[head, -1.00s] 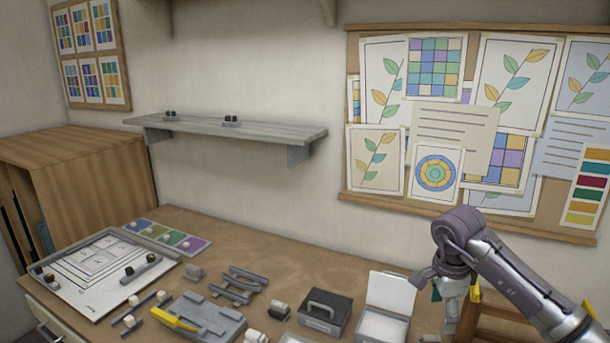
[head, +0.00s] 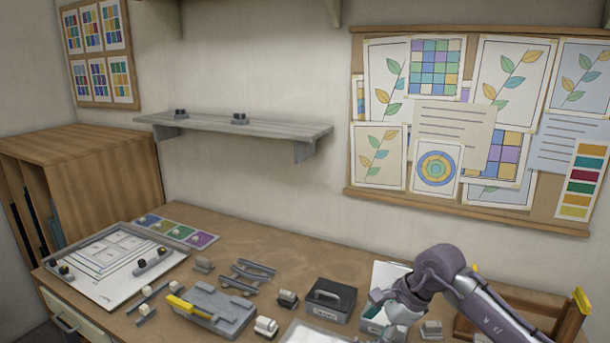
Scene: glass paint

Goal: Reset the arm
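My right arm (head: 435,275) comes in from the lower right and bends down over the right part of the workbench. Its lower end (head: 398,308) is in front of an open box with a white lid (head: 385,278) and partly hides it. The fingers cannot be made out, so I cannot tell whether the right gripper is open or holds anything. My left arm and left gripper are not in view.
A wooden rack (head: 545,325) is right of the arm. A wall shelf (head: 235,130) is above.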

